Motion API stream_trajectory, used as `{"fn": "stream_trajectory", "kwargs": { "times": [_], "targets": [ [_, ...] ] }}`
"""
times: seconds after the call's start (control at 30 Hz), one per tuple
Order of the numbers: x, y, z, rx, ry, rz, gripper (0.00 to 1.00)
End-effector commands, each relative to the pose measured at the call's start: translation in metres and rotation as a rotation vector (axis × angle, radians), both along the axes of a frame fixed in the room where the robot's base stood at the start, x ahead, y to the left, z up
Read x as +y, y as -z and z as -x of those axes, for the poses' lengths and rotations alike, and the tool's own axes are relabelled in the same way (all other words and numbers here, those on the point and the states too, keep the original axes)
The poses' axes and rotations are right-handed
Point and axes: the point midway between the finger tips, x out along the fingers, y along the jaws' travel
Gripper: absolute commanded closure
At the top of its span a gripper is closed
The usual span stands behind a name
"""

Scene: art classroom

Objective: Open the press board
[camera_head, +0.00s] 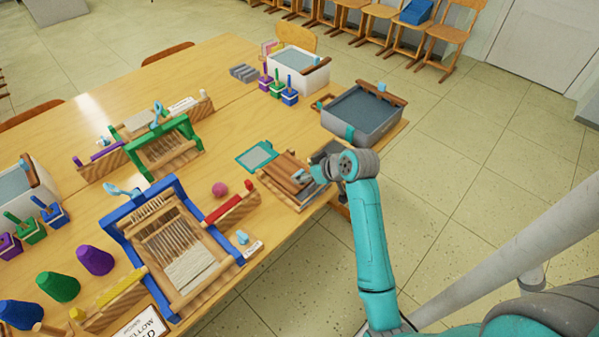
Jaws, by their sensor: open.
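The press board (284,177) is a small wooden piece with slats near the right front edge of the table. My teal arm reaches over from the right, and its gripper (304,176) is at the right side of the board, close above or touching it; I cannot tell which. The gripper is open. The arm's end hides the board's right side. I cannot tell from this view whether the board's top is closed or raised.
A teal-framed screen (257,157) lies left of the board. A grey tub (362,110) stands behind it. A blue loom (175,240), a green loom (165,150) and a pink ball (220,189) are to the left. The table (225,110) has bare room beyond the screen.

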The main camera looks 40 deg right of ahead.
Motion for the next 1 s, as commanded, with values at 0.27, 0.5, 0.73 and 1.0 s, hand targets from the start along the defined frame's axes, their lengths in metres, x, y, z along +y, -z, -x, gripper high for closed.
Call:
{"fn": "stream_trajectory", "kwargs": {
  "times": [0.27,0.5,0.73,1.0],
  "targets": [
    [0.001,0.023,-0.024,-0.001,-0.001,0.001,0.33],
    [0.001,0.028,-0.028,-0.001,0.0,0.0,0.33],
    [0.001,0.028,-0.028,-0.001,0.001,0.001,0.51],
    [0.001,0.028,-0.028,-0.001,0.001,0.001,1.0]
  ]
}}
